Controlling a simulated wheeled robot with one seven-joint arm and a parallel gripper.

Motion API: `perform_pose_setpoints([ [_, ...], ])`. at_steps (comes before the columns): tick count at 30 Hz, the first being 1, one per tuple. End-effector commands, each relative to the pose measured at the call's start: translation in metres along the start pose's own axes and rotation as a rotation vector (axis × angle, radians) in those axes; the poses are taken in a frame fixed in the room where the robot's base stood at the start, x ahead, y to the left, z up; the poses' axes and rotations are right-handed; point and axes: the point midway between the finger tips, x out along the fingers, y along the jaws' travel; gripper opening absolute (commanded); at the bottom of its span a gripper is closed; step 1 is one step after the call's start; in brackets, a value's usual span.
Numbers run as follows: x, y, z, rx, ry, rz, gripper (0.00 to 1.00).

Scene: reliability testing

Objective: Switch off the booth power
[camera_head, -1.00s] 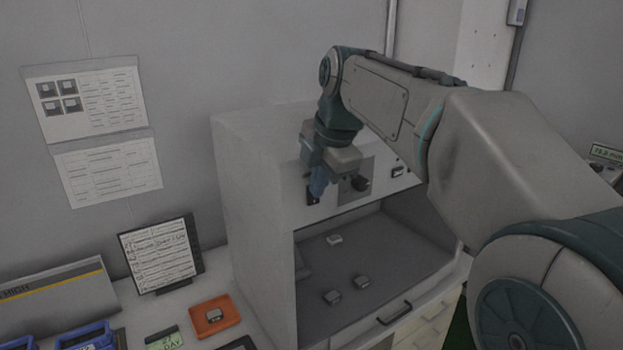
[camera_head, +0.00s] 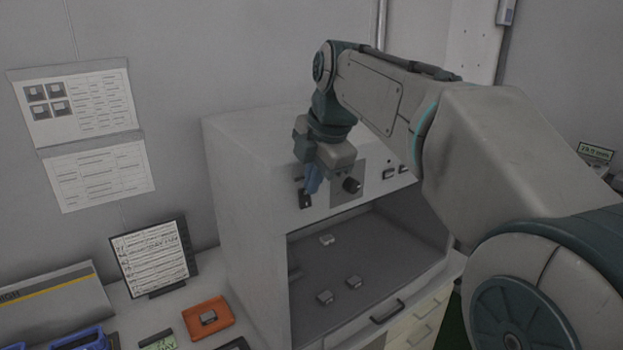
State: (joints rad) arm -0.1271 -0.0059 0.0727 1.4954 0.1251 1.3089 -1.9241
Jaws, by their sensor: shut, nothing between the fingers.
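The booth (camera_head: 243,215) is a grey-white box with an open front and a control panel along its upper front. A dark switch (camera_head: 306,199) sits at the panel's left end. A black knob (camera_head: 351,185) is to its right, and small buttons (camera_head: 390,173) are further right. My gripper (camera_head: 313,187) is shut and empty, pointing down at the panel, just above and right of the dark switch in the picture. I cannot tell whether its fingertips touch the panel. The gripper and wrist hide part of the panel's left side.
An orange tray (camera_head: 190,325) with one piece stands left of the booth, near a written tablet (camera_head: 153,255) and blue bins (camera_head: 82,340). My arm crosses the right side.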

Motion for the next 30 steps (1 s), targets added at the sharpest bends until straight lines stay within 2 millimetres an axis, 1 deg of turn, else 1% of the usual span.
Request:
perform_pose_setpoints([
  [6, -0.015, -0.025, 0.003, -0.003, 0.000, 0.004, 0.00],
  [8, -0.031, -0.018, 0.003, -0.005, 0.000, 0.006, 0.00],
  [12, -0.059, -0.013, 0.003, -0.004, 0.000, 0.004, 0.00],
  [15, -0.077, -0.010, 0.003, -0.003, 0.001, 0.003, 0.00],
  [19, -0.095, -0.007, 0.003, -0.003, 0.001, 0.002, 0.00],
  [24, -0.109, -0.005, 0.003, -0.003, 0.001, 0.001, 0.00],
  [30, -0.112, -0.005, 0.003, -0.003, 0.001, 0.000, 0.00],
])
